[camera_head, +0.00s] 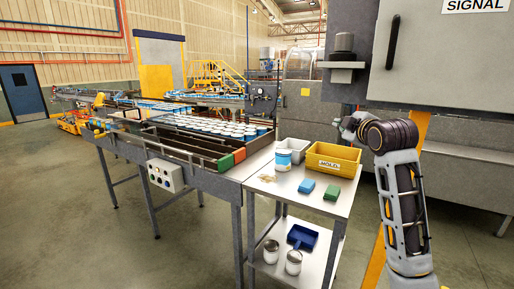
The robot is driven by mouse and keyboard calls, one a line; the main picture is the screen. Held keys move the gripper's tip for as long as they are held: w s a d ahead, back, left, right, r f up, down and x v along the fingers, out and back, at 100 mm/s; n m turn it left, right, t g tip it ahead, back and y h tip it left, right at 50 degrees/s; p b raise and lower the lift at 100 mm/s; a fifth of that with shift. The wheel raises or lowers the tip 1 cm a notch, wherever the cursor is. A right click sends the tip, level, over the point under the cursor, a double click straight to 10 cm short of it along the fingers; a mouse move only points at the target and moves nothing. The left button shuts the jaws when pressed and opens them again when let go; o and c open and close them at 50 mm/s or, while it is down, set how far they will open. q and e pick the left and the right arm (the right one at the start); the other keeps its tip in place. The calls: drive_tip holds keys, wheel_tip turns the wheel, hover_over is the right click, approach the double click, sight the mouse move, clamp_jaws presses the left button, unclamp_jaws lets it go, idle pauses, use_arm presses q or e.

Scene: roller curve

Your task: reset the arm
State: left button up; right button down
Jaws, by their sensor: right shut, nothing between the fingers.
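My right arm rises from the lower right corner and bends at a dark joint. My right gripper (348,126) is at its end, in front of the grey machine and above the back right part of the small table. It appears small and partly hidden by my own arm; it is shut and holds nothing. My left arm and gripper are not in view.
A roller conveyor (172,152) with several cans stands left. Floor in front is clear.

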drive_tip(key=s+a+f+m+g, duration=0.15)
drive_tip(key=s+f, duration=0.25)
drive_tip(key=f, duration=0.7)
drive_tip(key=s+f+m+g, duration=0.2)
drive_tip(key=s+f+g, duration=0.15)
drive_tip(key=f, duration=0.75)
drive_tip(key=s+a+f+m+g, duration=0.15)
drive_tip(key=s+f, duration=0.35)
drive_tip(key=f, duration=0.6)
drive_tip(key=s+a+f+m+g, duration=0.1)
drive_tip(key=s+f+m+g, duration=0.2)
drive_tip(key=s+f, duration=0.85)
drive_tip(key=s+f+m+g, duration=0.3)
drive_tip(key=s+f, duration=0.5)
drive_tip(key=s, duration=0.7)
wheel_tip(320, 180, down, 33)
drive_tip(key=s+g, duration=0.1)
drive_tip(key=s, duration=0.1)
drive_tip(key=s+d+f+g+b, duration=0.1)
drive_tip(key=s+d+f, duration=0.1)
drive_tip(key=s+f, duration=0.8)
drive_tip(key=s+d+f, duration=0.1)
drive_tip(key=s+f, duration=1)
drive_tip(key=s, duration=0.2)
drive_tip(key=shift+d+f+g+h+b, duration=0.15)
drive_tip(key=shift+d+g+h+b, duration=0.15)
drive_tip(key=shift+d+g+b, duration=0.1)
